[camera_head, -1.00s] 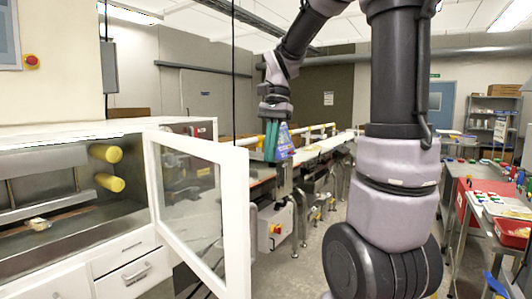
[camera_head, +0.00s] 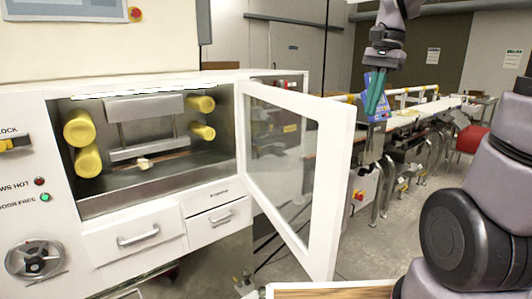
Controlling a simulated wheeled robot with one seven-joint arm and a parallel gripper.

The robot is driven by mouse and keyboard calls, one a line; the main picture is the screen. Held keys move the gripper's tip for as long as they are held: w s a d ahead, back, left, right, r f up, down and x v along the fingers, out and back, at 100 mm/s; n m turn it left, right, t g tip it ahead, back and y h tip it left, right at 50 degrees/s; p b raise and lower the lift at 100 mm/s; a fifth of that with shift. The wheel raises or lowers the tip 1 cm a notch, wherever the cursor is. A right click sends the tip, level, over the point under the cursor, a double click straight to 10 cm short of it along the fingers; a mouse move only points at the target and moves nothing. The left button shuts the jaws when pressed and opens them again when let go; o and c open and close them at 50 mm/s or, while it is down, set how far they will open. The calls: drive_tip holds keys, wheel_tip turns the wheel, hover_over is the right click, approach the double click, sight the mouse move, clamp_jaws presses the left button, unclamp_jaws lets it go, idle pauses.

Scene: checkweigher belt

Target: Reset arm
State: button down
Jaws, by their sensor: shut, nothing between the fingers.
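My gripper (camera_head: 374,112) hangs at the upper right with its teal fingers pointing down. The fingers look shut and hold nothing. A blue pack (camera_head: 369,82) with pale markings shows right at the fingers, partly hidden by them; I cannot tell whether they touch. My arm is bent, with its upper links cut off by the top and right edges.
A white cabinet (camera_head: 140,222) with yellow rollers (camera_head: 88,161) inside stands at the left. Its glazed door (camera_head: 328,190) is open and juts into the room. A conveyor line (camera_head: 412,118) runs behind my gripper. Some grey floor (camera_head: 375,245) is clear.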

drive_tip(key=s+r+n+t, duration=0.2)
drive_tip(key=s+n+t, duration=0.3)
drive_tip(key=s+t, duration=0.3)
drive_tip(key=shift+d+r, duration=0.1)
